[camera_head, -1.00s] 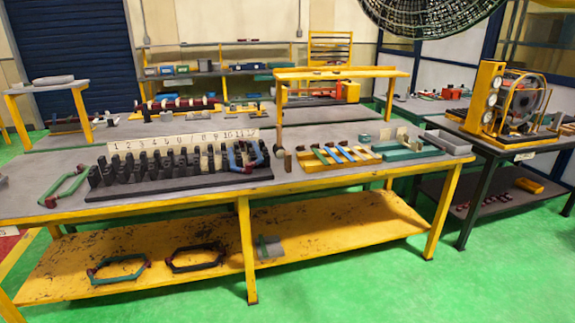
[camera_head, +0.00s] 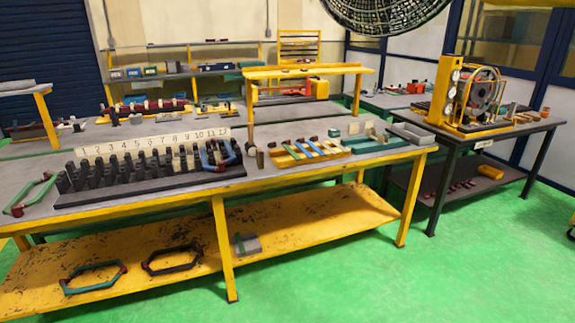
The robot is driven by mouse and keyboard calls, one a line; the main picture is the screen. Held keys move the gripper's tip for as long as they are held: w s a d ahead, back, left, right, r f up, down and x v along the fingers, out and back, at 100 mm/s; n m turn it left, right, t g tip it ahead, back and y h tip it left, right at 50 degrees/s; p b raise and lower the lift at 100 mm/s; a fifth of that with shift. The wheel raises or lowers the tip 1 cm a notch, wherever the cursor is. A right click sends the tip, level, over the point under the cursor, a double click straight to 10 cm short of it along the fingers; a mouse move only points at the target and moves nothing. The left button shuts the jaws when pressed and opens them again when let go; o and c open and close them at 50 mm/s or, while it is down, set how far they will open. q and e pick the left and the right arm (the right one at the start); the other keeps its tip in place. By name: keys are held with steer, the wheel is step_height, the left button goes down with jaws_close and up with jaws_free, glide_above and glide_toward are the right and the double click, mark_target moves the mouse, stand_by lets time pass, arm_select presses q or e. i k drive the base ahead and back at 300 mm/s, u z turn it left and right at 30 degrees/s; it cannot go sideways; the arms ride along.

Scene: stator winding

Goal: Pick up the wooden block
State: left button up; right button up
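A small brown upright piece (camera_head: 260,158) stands on the near workbench (camera_head: 130,214), just right of the black slotted rack (camera_head: 150,185). It may be the wooden block, but it is too small to be sure. A taller thin brown piece (camera_head: 250,136) stands right behind it. A pale beige block (camera_head: 353,129) stands farther right on the same bench, behind the yellow tray (camera_head: 284,161). Neither of my grippers is in view.
A dark-legged table (camera_head: 480,142) with a yellow-framed machine (camera_head: 470,95) stands at right. Green floor (camera_head: 400,285) in front is clear.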

mark_target(260, 153)
steer(key=u, duration=0.8)
steer(key=k, duration=0.15)
steer(key=z, duration=1.55)
steer(key=i, duration=1.6)
steer(key=u, duration=0.95)
steer(key=i, duration=0.9)
steer(key=u, duration=0.95)
